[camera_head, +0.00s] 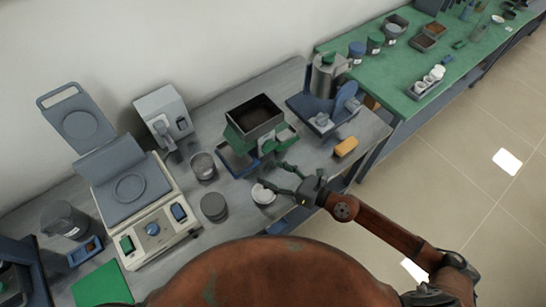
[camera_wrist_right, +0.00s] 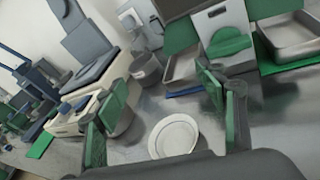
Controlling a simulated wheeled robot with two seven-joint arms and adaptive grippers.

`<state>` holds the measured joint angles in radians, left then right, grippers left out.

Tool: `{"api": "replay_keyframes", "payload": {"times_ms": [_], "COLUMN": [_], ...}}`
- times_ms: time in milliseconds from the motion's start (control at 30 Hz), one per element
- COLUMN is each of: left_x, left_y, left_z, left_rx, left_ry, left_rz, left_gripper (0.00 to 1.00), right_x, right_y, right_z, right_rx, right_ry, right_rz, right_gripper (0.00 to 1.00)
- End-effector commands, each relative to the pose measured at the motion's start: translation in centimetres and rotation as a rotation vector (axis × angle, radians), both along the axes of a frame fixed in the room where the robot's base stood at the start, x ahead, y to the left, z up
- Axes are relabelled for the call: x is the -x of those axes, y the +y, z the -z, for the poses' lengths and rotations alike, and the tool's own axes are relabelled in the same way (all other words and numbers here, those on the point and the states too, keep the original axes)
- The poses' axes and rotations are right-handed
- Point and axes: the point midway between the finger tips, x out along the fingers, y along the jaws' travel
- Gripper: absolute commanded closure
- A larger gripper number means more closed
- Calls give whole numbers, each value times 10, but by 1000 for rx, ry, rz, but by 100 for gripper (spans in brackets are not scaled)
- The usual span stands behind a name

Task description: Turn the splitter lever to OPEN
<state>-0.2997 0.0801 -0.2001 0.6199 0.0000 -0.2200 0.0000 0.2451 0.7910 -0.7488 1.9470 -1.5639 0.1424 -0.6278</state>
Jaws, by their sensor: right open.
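The splitter stands at the middle of the bench, with a dark open hopper (camera_head: 255,117) over a green and grey body (camera_wrist_right: 224,32) and trays at its base. A small pale part (camera_head: 268,147) on its front may be the lever; its setting cannot be read. In the right wrist view a green rounded part (camera_wrist_right: 229,43) shows on the front panel. My right gripper (camera_head: 276,184) is open and empty, in front of the splitter and above a white dish; its green-padded fingers (camera_wrist_right: 160,98) are spread in the wrist view. My left gripper is out of view.
The white dish (camera_head: 263,194) lies under the right gripper. Grey cups (camera_head: 214,207) stand to its left, and a balance-like device (camera_head: 140,205) farther left. A blue-based machine (camera_head: 325,105) and a yellow block (camera_head: 346,147) are at right. A green bench (camera_head: 440,50) is beyond.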

Motion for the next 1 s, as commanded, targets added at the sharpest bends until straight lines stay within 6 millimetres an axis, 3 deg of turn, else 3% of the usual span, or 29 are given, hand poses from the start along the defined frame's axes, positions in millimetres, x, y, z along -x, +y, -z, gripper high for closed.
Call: {"api": "replay_keyframes", "payload": {"times_ms": [33,100,300,467,1000], "left_x": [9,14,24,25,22], "left_y": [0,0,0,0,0], "left_z": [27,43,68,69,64], "left_rx": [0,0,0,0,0], "left_ry": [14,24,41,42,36], "left_rz": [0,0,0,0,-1], "left_gripper": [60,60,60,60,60], "right_x": [-9,-22,-47,-56,-112], "right_y": [-5,-14,-42,-48,-7], "right_z": [23,31,50,51,50], "right_rx": [-11,-8,49,72,75], "right_ry": [-57,-142,-273,-302,-304], "right_rz": [47,120,279,319,318], "right_gripper": [33,33,33,33,33]}}
